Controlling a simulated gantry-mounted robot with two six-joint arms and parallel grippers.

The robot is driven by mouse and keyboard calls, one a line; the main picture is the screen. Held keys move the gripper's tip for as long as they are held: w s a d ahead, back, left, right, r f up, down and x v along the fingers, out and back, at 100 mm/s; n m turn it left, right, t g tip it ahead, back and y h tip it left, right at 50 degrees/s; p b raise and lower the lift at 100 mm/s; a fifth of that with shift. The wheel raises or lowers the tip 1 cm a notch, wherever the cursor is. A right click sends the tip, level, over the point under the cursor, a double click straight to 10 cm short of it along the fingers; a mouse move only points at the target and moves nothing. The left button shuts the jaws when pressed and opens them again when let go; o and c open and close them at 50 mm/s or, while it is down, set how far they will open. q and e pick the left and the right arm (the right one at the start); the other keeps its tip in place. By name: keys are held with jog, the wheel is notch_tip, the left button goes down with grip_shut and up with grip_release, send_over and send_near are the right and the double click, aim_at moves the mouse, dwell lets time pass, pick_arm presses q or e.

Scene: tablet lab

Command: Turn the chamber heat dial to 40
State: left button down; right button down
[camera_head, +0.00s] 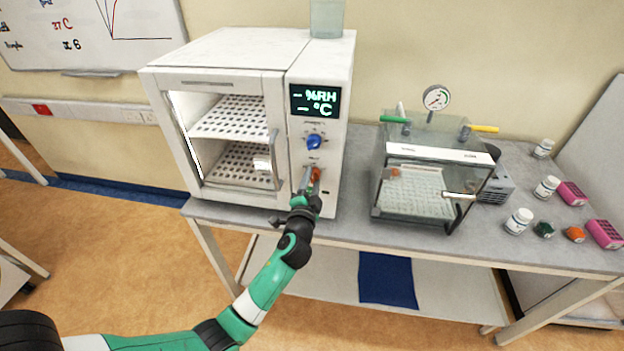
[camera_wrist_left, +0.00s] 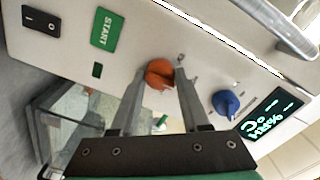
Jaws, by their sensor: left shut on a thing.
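The white chamber (camera_head: 220,50) stands on the grey bench with its display (camera_head: 315,100) lit, reading dashes beside %RH and °C. An orange dial (camera_head: 316,174) sits low on its control panel, below a blue dial (camera_head: 313,142). My left gripper (camera_head: 310,182) reaches the panel from the front and is shut on the orange dial. In the left wrist view the two fingers (camera_wrist_left: 158,85) lie on either side of the orange dial (camera_wrist_left: 159,73), and the blue dial (camera_wrist_left: 226,102) is to their right. The scale marks are too small to read. My right gripper is not in view.
A clear vacuum box (camera_head: 428,180) with a gauge stands right of the chamber. Several bottles and pink racks (camera_head: 604,234) are at the bench's right end.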

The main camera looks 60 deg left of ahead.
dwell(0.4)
pick_arm(q)
jog(key=shift+c, duration=1.9)
grip_release()
jog(key=v, duration=1.1)
jog(key=shift+s+d, duration=0.2)
jog(key=shift+d, duration=0.05)
